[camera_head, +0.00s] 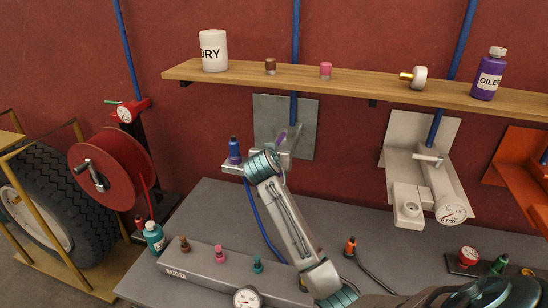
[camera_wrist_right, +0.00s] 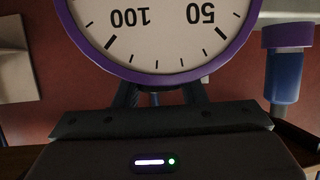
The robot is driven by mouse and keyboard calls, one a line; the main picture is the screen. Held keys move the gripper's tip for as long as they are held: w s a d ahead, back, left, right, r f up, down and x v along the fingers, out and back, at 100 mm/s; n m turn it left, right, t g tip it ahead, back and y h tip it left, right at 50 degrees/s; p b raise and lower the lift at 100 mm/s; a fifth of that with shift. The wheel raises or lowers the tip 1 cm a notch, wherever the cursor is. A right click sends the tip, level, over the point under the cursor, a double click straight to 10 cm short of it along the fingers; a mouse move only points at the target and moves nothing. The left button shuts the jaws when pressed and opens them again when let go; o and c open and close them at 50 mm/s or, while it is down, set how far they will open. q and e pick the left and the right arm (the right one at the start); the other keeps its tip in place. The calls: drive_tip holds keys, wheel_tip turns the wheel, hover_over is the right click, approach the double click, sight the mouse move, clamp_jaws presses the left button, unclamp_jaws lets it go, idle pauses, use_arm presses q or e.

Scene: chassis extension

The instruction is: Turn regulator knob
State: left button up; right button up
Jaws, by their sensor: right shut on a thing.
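The regulator sits on a grey back plate (camera_head: 300,108) on the wall, left of centre. A purple bar, apparently the regulator knob (camera_head: 282,138), shows right behind my right gripper (camera_head: 274,155). In the wrist view a white gauge (camera_wrist_right: 165,30) with a purple rim fills the top, its figures upside down. My right gripper's fingers (camera_wrist_right: 160,95) run in behind the gauge and are shut. Their tips and what lies between them are hidden; the knob is the likely thing held. A blue fitting (camera_head: 235,152) stands left of the gripper; it also shows in the wrist view (camera_wrist_right: 286,75). My left gripper is out of view.
A wooden shelf (camera_head: 345,83) with bottles and a loose gauge (camera_head: 419,77) runs above. A white regulator (camera_head: 432,180) is to the right, an orange one (camera_head: 525,165) beyond. The grey bench (camera_head: 215,208) below holds small fittings. A red hose reel (camera_head: 110,170) stands left.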

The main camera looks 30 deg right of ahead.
drive_tip(key=m+g+h+b, duration=0.1)
drive_tip(key=m+g+b, duration=0.1)
drive_tip(key=m+g+h+b, duration=0.1)
drive_tip(key=m+h+b, duration=0.1)
drive_tip(key=shift+w+f+g, duration=0.1)
drive_tip(key=shift+f+g, duration=0.1)
drive_tip(key=shift+g, duration=0.2)
drive_tip(key=shift+r+m+g+h+b, duration=0.15)
drive_tip(key=shift+m+g+h+b, duration=0.25)
drive_tip(key=shift+m+g+b, duration=1.05)
drive_tip(key=o, duration=1)
drive_tip(key=shift+a, duration=0.1)
